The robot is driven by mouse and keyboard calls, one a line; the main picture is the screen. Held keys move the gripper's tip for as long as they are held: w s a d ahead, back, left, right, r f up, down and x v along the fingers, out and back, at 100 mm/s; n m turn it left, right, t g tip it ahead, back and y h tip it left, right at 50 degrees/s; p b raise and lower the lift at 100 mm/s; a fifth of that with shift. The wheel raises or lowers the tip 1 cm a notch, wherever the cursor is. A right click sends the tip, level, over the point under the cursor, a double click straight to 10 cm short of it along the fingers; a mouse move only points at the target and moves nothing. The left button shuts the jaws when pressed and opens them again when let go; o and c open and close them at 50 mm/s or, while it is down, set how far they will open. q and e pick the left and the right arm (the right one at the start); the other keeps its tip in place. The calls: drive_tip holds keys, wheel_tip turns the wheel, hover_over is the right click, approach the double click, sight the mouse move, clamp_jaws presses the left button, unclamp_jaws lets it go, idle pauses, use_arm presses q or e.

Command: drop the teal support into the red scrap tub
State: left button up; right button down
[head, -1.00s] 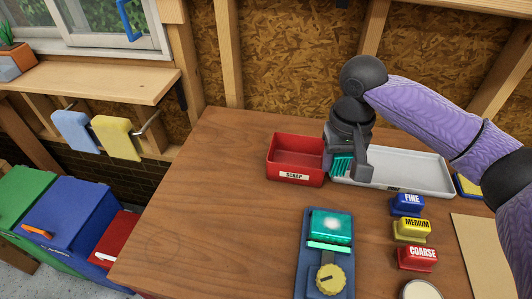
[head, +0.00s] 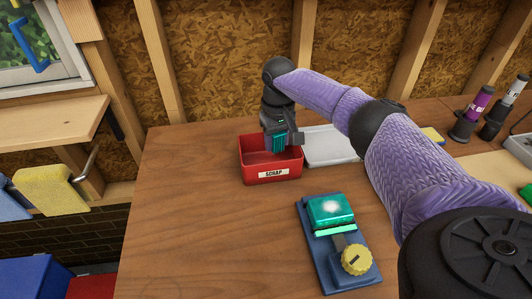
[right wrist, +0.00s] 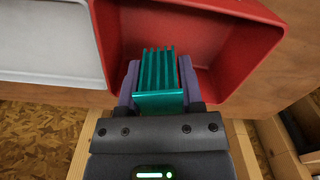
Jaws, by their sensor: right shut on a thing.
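The teal support (head: 279,143) is a small comb-like piece with several ribs. My right gripper (head: 281,141) is shut on it and holds it over the red scrap tub (head: 270,176), which has a SCRAP label on its front. In the right wrist view the teal support (right wrist: 158,75) sits between the two fingers (right wrist: 158,88), with the tub (right wrist: 225,40) behind and below it. The gap between the support and the tub floor cannot be judged exactly. My left gripper is not in view.
A pale tray (head: 331,146) stands just right of the tub. A blue device (head: 334,243) with a glowing teal block and a yellow knob lies in front. Bottles (head: 471,116) stand at the far right. The wooden table (head: 200,220) is clear on the left.

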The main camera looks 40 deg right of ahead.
drive_tip(key=shift+c, duration=0.7)
unclamp_jaws()
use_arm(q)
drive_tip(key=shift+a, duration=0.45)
use_arm(e)
wheel_tip(320, 180, up, 9)
drive_tip(key=p, duration=0.3)
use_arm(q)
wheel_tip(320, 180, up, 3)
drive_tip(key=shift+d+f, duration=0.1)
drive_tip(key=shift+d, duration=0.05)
use_arm(e)
drive_tip(key=shift+r, duration=0.45)
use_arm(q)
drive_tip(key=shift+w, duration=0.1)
